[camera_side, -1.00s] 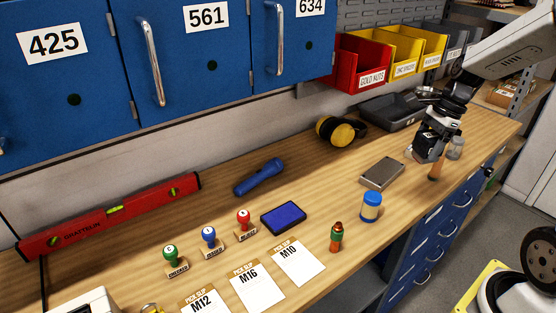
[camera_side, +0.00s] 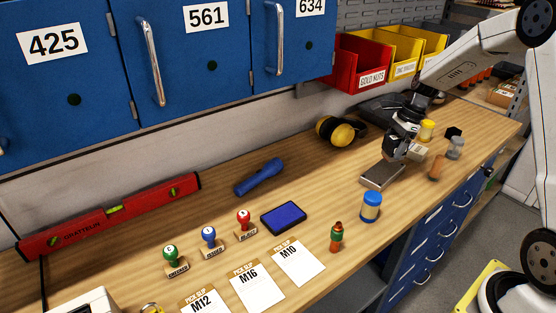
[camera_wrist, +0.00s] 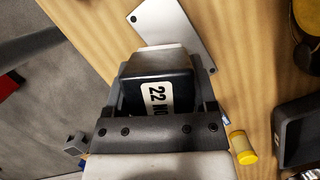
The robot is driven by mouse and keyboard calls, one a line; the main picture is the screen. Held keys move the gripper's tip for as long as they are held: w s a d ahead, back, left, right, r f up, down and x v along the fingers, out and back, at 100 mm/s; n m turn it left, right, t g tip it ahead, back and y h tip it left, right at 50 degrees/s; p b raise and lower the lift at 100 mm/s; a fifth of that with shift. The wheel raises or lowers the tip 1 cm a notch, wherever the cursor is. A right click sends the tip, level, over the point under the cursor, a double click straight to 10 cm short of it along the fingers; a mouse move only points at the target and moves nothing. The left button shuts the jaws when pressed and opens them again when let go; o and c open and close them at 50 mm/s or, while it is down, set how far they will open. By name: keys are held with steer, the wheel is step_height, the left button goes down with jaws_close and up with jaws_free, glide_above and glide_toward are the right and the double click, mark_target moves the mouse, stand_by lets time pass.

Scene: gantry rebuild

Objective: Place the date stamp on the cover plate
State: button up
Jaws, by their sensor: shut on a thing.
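The date stamp (camera_wrist: 152,92) is a dark block with a white label reading "22 NO", and it sits between the fingers of my gripper (camera_wrist: 160,82). In the side view my gripper (camera_side: 393,157) is shut on it just above the cover plate (camera_side: 376,181), at the plate's far right part. The cover plate is a flat grey metal slab on the bench. In the wrist view the plate (camera_wrist: 178,30) shows beyond the stamp, partly hidden by it. Whether the stamp touches the plate cannot be told.
A blue-lidded jar (camera_side: 371,207) stands in front of the plate. A brown cylinder (camera_side: 437,167), a grey jar (camera_side: 456,148) and a yellow-topped container (camera_side: 427,130) stand to the right. Yellow earmuffs (camera_side: 341,130) lie behind.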

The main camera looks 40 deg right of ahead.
mark_target(387, 149)
steer(key=shift+w+d+f, duration=0.25)
steer(key=shift+w+f, duration=0.5)
steer(key=shift+f, duration=0.2)
steer(key=shift+w+d+f, duration=0.1)
steer(key=shift+w+f, duration=0.15)
steer(key=shift+f, duration=1.6)
steer(key=shift+f, duration=0.15)
steer(key=o, duration=1.2)
steer(key=v, duration=1.2)
steer(key=shift+s+r, duration=0.15)
steer(key=shift+r, duration=0.05)
